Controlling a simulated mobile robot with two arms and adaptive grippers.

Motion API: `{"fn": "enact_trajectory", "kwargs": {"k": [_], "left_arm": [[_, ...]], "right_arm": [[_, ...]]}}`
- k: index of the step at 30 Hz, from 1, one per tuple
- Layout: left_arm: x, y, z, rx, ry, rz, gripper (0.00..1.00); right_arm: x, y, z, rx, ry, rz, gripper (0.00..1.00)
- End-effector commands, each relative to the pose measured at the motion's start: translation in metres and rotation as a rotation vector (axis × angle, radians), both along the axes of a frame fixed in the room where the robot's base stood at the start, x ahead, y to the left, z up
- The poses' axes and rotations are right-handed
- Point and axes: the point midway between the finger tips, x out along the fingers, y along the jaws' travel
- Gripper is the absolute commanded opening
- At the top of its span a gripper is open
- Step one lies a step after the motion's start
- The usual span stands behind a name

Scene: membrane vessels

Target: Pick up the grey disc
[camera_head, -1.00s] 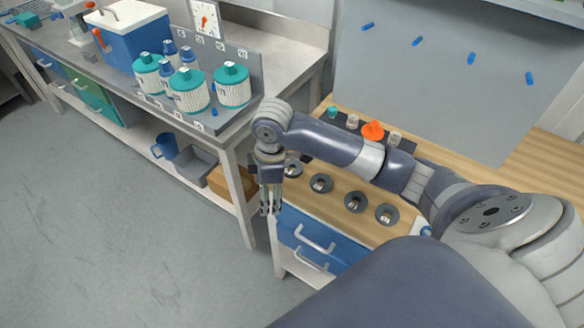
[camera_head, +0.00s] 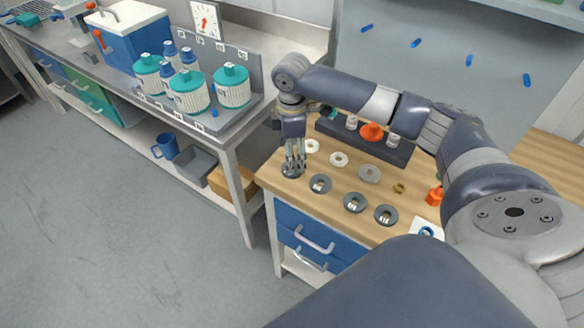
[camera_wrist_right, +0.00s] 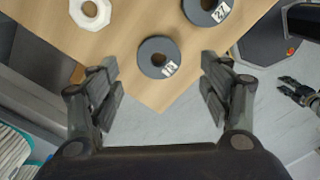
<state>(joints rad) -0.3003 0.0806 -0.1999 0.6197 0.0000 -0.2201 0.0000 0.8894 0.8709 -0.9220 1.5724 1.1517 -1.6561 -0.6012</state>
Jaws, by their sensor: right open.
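Several dark grey ring-shaped discs with small white labels lie in a front row on the wooden bench top. The leftmost grey disc (camera_head: 292,170) is directly below my right gripper (camera_head: 294,168) in the head view. In the right wrist view this disc (camera_wrist_right: 158,58) lies flat, its label toward the lower right. It shows between the spread fingers of my right gripper (camera_wrist_right: 160,88), which is open and empty. A second labelled disc (camera_wrist_right: 207,10) is beside it. What seems to be my left gripper (camera_wrist_right: 302,92) shows at the right edge there, its opening unclear.
Behind the row lie cream rings (camera_head: 339,159), a lighter grey disc (camera_head: 369,174) and a small brass piece (camera_head: 399,188). A dark rack (camera_head: 400,152) with small containers stands farther back. The disc is near the bench's front left corner. Teal-lidded vessels (camera_head: 188,92) stand on the left bench.

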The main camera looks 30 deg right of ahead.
Motion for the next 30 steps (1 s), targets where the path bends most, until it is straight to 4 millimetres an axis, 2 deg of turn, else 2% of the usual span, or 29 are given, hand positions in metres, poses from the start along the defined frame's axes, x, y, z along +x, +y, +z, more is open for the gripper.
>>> {"fn": "enact_trajectory", "kwargs": {"k": [5,9,17,18,24,30], "left_arm": [[0.000,0.000,0.013,0.000,-0.001,-0.001,0.40],[0.000,0.000,0.014,0.000,-0.001,-0.001,0.40],[0.001,0.000,0.014,0.000,-0.001,-0.001,0.40],[0.001,0.000,0.014,0.000,-0.001,-0.001,0.40],[0.001,0.000,0.014,0.000,-0.001,-0.001,0.40],[0.001,0.000,0.014,0.000,-0.001,-0.001,0.40]], "right_arm": [[0.000,-0.001,-0.025,-0.002,0.005,0.000,0.72],[0.001,-0.001,-0.043,-0.001,0.003,0.000,0.72],[0.001,-0.002,-0.049,-0.002,0.001,0.001,0.72],[0.001,-0.001,-0.049,-0.002,0.001,0.001,0.69],[0.001,-0.002,-0.048,-0.002,0.001,0.001,0.24],[0.001,-0.002,-0.048,-0.001,0.000,0.001,0.24]]}}
